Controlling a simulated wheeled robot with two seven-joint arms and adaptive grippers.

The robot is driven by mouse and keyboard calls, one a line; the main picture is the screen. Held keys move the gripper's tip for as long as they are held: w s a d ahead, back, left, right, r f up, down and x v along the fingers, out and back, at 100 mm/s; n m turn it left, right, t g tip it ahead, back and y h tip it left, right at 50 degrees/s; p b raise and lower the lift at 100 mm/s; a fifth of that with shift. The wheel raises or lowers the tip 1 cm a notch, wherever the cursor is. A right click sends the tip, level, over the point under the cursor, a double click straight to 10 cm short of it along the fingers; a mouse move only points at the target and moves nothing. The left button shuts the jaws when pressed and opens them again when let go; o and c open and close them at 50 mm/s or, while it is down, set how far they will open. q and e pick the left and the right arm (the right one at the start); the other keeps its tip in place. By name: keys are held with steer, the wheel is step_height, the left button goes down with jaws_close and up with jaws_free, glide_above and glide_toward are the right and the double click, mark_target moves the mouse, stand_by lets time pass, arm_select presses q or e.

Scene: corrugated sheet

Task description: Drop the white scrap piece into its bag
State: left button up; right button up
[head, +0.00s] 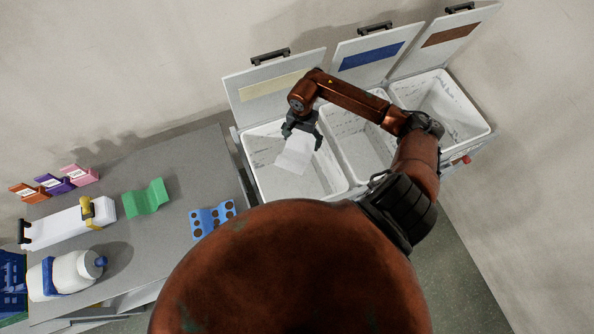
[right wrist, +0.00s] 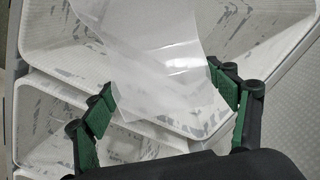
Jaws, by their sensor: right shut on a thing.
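The white scrap piece (head: 295,153) is a pale, slightly see-through sheet with a bend in it. My right gripper (head: 301,127) is shut on its upper end, and the sheet hangs tilted above the left white bin (head: 258,143), whose open lid has a cream label (head: 274,86). In the right wrist view the sheet (right wrist: 160,60) lies between the green-padded fingers and hides part of the bins below. I cannot tell a separate bag from the bin's white, grey-marked inside. My left gripper is out of view.
Two more open bins stand to the right, under lids with a blue label (head: 371,57) and a brown label (head: 450,35). The grey table (head: 190,160) at left holds a green bent sheet (head: 145,198), a blue holed piece (head: 212,219) and a white bottle (head: 72,273).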

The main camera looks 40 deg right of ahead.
steer(key=shift+f, duration=0.4)
step_height(320, 180, down, 5)
steer(key=shift+f+b, duration=0.15)
steer(key=shift+b, duration=1.05)
steer(key=o, duration=1.2)
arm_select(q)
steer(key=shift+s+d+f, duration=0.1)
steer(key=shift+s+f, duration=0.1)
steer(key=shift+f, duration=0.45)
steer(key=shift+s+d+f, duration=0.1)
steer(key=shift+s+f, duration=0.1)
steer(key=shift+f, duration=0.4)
arm_select(e)
steer(key=shift+o, duration=0.2)
